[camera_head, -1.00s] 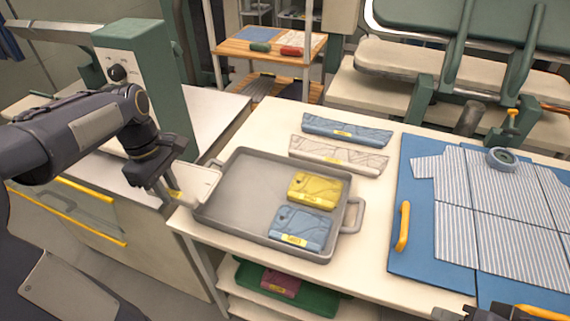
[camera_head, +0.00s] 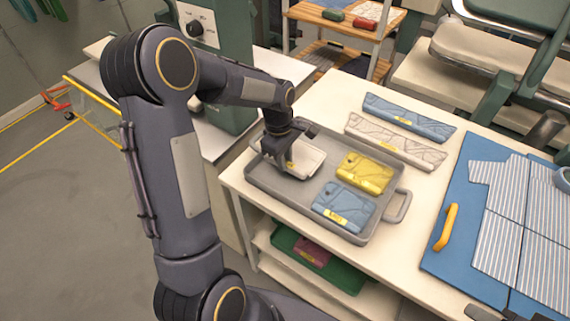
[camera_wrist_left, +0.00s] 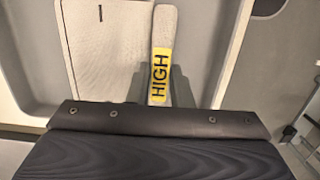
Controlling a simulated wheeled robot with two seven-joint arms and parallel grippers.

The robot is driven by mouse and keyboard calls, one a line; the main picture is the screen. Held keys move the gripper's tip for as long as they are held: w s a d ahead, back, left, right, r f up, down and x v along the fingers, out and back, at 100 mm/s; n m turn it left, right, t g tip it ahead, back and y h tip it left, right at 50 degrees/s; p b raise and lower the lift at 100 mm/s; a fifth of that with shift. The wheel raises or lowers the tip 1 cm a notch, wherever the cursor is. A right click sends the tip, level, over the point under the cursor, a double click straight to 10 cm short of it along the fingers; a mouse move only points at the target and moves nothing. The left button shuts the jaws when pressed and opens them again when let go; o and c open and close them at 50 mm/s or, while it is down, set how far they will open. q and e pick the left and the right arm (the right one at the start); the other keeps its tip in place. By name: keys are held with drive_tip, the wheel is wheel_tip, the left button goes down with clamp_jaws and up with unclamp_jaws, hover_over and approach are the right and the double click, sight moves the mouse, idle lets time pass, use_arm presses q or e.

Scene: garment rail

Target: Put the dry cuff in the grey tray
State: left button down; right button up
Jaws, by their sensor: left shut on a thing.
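The grey tray (camera_head: 280,188) lies on the pale table, with a yellow folded piece (camera_head: 364,173) and a blue folded piece (camera_head: 343,206) in its right part. My left gripper (camera_head: 282,158) is shut on a whitish cuff (camera_head: 308,159) over the tray's left end. The cuff lies beside the yellow piece, apart from it. Whether it touches the tray floor is unclear. My right gripper (camera_head: 487,312) barely shows at the bottom edge.
A blue strip (camera_head: 407,118) and a whitish strip (camera_head: 395,141) lie behind the tray. A blue board (camera_head: 470,235) with a striped garment and yellow handle is at the right. A green tray (camera_head: 340,270) sits on the shelf below. A green machine stands left.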

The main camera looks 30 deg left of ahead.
use_arm(q)
drive_tip(key=shift+f, duration=1.6)
drive_tip(key=shift+f, duration=0.2)
drive_tip(key=c, duration=1.3)
unclamp_jaws()
drive_tip(key=shift+r, duration=0.15)
